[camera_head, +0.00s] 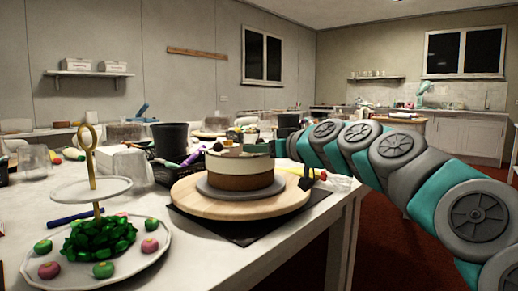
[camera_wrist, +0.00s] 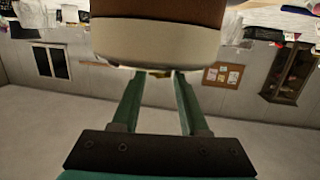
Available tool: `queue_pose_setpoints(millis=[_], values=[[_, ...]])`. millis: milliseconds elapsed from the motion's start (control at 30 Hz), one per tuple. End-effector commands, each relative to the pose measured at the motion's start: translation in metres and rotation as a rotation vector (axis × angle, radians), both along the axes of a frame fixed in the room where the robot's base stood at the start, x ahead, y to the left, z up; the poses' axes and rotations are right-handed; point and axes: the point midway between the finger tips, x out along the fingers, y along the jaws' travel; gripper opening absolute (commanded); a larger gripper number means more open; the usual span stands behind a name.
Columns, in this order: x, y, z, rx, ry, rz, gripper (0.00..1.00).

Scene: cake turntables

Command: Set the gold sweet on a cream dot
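The two-layer cake (camera_head: 240,172), brown below and cream above, stands on a grey disc on the wooden turntable (camera_head: 215,207). In the wrist view, which is upside down, the cake (camera_wrist: 155,40) fills the top middle. My gripper (camera_wrist: 158,76) reaches to the cake's top edge with its two green fingers apart. A small gold patch, perhaps the gold sweet (camera_wrist: 160,73), shows between the fingertips. I cannot tell if the fingers touch it. In the head view my arm comes in from the right, and the fingertips are too small to make out. Cream dots cannot be made out clearly.
A tiered stand (camera_head: 92,187) with green leaves and pink and green sweets is at the front left. A black pot (camera_head: 171,140), clear tubs (camera_head: 133,168) and pens crowd the table behind the turntable. The table's right edge is close to the turntable.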

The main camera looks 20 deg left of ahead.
Motion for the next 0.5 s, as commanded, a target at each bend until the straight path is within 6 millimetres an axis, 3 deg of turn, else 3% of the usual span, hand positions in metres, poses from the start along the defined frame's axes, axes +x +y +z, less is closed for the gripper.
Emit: queue_pose_setpoints(millis=[167, 500], values=[[-0.0001, 0.0001, 0.0003, 0.000, 0.000, 0.000, 0.64], [-0.0002, 0.0000, 0.0056, 0.000, 0.000, 0.000, 0.64]])
